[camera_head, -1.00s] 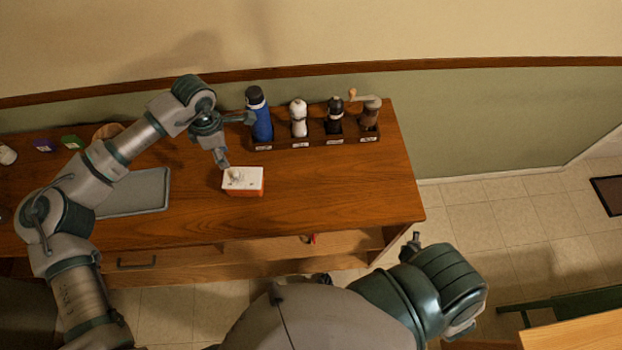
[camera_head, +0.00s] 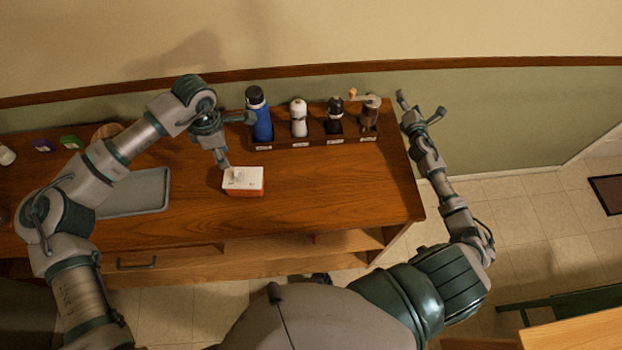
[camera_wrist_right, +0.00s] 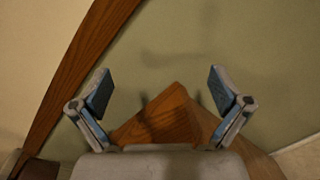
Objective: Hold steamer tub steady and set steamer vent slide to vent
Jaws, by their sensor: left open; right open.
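The steamer tub (camera_head: 243,187) is a small box with a white top and orange-red sides, standing on the wooden counter. A small pale raised piece on its top, perhaps the vent slide (camera_head: 236,175), is too small to read its setting. My left gripper (camera_head: 238,142) is open just above and behind the tub, one finger pointing down close to its back left edge; I cannot tell whether it touches. My right gripper (camera_head: 421,104) is open and empty past the counter's right end, far from the tub. Its spread fingers also show in the right wrist view (camera_wrist_right: 160,85).
Behind the tub, a dark rack (camera_head: 315,139) holds a blue bottle (camera_head: 262,122), a white mill (camera_head: 298,118) and other grinders. A grey tray (camera_head: 135,192) lies to the left. The counter (camera_head: 330,195) right of the tub is clear.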

